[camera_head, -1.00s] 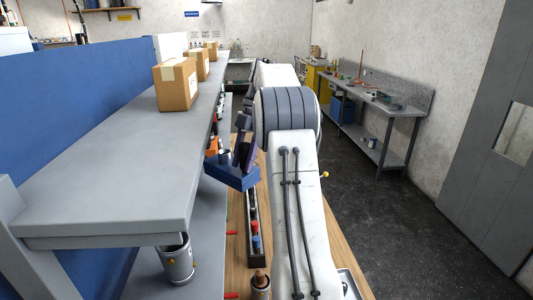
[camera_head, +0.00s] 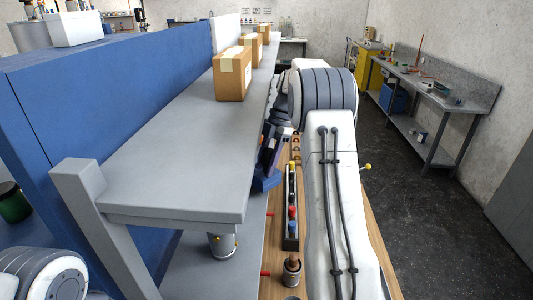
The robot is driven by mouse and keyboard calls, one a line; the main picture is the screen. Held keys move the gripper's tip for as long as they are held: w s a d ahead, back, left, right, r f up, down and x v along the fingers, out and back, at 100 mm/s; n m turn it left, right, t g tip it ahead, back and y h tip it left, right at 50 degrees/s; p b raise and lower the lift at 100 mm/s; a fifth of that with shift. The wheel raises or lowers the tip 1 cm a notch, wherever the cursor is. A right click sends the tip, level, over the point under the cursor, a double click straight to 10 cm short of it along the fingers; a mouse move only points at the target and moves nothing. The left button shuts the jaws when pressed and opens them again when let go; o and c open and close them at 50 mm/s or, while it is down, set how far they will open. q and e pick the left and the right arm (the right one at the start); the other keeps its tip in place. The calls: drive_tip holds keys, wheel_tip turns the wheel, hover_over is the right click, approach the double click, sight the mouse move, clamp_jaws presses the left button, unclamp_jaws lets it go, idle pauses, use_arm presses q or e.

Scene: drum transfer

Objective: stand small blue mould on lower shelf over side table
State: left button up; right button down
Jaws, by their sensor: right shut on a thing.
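The small blue mould (camera_head: 267,182) is held by my right gripper (camera_head: 270,156), which is shut on it. It hangs beside the right edge of the upper grey shelf, and that edge hides part of it. The mould looks tilted, and the gripper's fingers are only partly visible. The lower grey shelf (camera_head: 200,272) shows below the upper shelf, left of the wooden side table (camera_head: 272,245). The mould looks apart from the lower shelf, but the gap is hard to judge. My left gripper is out of view.
The upper shelf (camera_head: 180,160) carries several cardboard boxes (camera_head: 231,77). A metal can (camera_head: 222,245) stands on the lower shelf under it. A black rack (camera_head: 290,215) with coloured pieces and a cup (camera_head: 292,272) stand on the side table. A blue panel (camera_head: 120,95) closes the left side.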

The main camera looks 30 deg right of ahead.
drive_tip(key=shift+f, duration=0.5)
drive_tip(key=shift+w+a+f+p, duration=0.1)
drive_tip(key=shift+w+a+p, duration=0.1)
drive_tip(key=shift+p, duration=0.4)
drive_tip(key=shift+f, duration=0.2)
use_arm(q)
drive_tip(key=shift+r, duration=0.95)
use_arm(e)
drive_tip(key=shift+w+a+f, duration=0.1)
drive_tip(key=shift+f, duration=0.05)
drive_tip(key=shift+c, duration=2.2)
unclamp_jaws()
drive_tip(key=shift+f, duration=0.15)
